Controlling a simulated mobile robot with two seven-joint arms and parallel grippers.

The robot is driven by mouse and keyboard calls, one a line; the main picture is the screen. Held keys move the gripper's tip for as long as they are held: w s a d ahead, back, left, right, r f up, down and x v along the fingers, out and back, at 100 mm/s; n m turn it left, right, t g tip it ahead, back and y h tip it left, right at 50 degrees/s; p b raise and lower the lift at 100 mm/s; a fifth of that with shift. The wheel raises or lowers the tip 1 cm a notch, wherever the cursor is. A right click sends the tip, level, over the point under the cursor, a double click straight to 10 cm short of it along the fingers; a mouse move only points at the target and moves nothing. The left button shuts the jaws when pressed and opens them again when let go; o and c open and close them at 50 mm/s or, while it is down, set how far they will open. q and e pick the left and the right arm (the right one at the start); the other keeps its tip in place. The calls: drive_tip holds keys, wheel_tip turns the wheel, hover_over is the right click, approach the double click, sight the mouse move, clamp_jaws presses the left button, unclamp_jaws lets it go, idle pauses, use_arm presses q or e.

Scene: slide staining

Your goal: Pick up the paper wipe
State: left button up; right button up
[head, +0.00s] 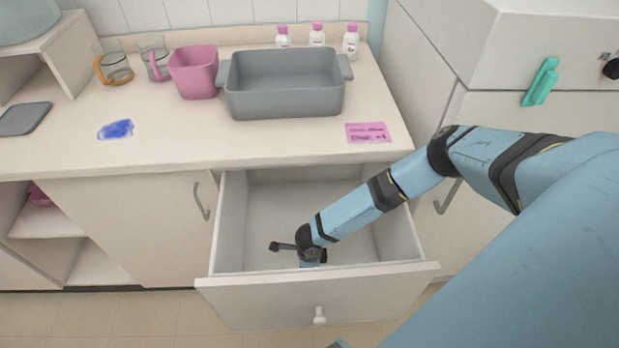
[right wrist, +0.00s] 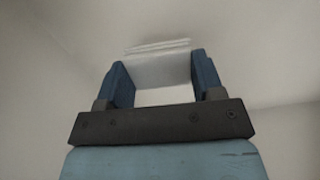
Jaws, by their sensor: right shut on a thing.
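In the right wrist view a white, folded paper wipe (right wrist: 160,68) sits between the two blue fingers of my right gripper (right wrist: 163,80). The fingers are shut on it. In the head view my right gripper (head: 311,262) is down inside the open drawer (head: 317,297), and the wipe is hidden there by the arm and gripper. I cannot tell whether the wipe still touches the drawer floor. My left gripper is in neither view.
The drawer walls stand close around my right arm. A teal clip (head: 541,82) is on the right cabinet.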

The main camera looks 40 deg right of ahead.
use_arm(q)
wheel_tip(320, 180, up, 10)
drive_tip(key=p, duration=1.1)
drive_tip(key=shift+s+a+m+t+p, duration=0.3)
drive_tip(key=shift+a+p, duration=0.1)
use_arm(e)
wheel_tip(320, 180, up, 16)
drive_tip(key=shift+r, duration=0.2)
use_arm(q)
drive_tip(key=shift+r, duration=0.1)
use_arm(e)
drive_tip(key=shift+o, duration=0.2)
